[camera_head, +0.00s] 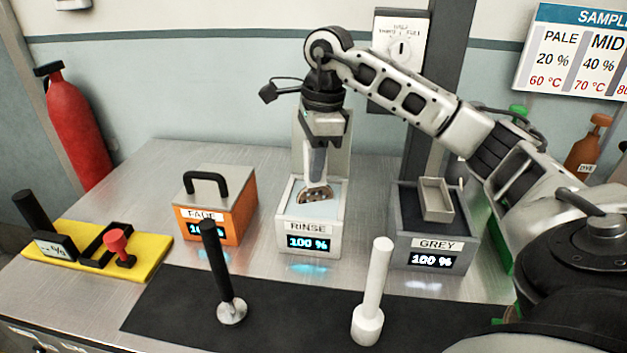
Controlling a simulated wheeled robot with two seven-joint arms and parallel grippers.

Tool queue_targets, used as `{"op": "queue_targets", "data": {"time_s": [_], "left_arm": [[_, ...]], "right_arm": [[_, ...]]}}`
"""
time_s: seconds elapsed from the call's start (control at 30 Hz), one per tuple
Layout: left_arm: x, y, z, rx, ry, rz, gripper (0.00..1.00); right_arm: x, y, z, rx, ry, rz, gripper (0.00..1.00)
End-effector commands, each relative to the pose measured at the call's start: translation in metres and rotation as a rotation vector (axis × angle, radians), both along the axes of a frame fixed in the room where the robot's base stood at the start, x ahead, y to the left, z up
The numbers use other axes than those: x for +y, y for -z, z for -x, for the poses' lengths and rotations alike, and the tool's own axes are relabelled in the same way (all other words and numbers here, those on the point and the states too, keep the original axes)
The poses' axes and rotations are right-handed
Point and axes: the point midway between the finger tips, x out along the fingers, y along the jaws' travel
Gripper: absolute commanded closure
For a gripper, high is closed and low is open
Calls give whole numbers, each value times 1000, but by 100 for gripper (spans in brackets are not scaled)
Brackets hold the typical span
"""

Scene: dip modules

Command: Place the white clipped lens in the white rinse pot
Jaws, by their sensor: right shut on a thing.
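The white rinse pot (309,245) stands mid-table, labelled RINSE with a 100 % display, and light blue liquid shows in its open top. My right gripper (316,160) comes down from above, over the pot. It is shut on a pale upright piece with a brownish, speckled lower end (315,197), which seems to be the white clipped lens. That lower end shows inside the pot's opening, at or just above the liquid; I cannot tell whether it touches. The fingertips are hard to separate from the held piece. My left gripper is not in view.
An orange lidded FADE pot (213,225) stands left, a GREY pot (433,245) with a small tray on top right. A black-handled tool (223,285) and a white-handled tool (371,300) stand on the dark mat (290,312) in front. A yellow plate (75,255) lies far left.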

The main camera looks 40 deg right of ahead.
Motion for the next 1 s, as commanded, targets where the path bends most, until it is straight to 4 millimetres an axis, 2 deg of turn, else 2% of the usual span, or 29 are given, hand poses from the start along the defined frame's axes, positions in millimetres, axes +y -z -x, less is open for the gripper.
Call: {"op": "queue_targets", "data": {"time_s": [0.27,0.67,0.7,0.77,0.8,1.0], "left_arm": [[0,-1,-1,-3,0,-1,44],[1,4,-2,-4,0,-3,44],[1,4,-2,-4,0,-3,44],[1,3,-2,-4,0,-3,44],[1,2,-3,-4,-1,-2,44],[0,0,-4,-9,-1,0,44]], "right_arm": [[0,36,1,2,-1,0,100],[0,42,0,0,-1,0,100],[0,42,0,1,-1,0,70],[0,41,0,1,-1,0,54],[0,41,0,1,-1,0,51],[0,41,0,1,0,0,51]]}}
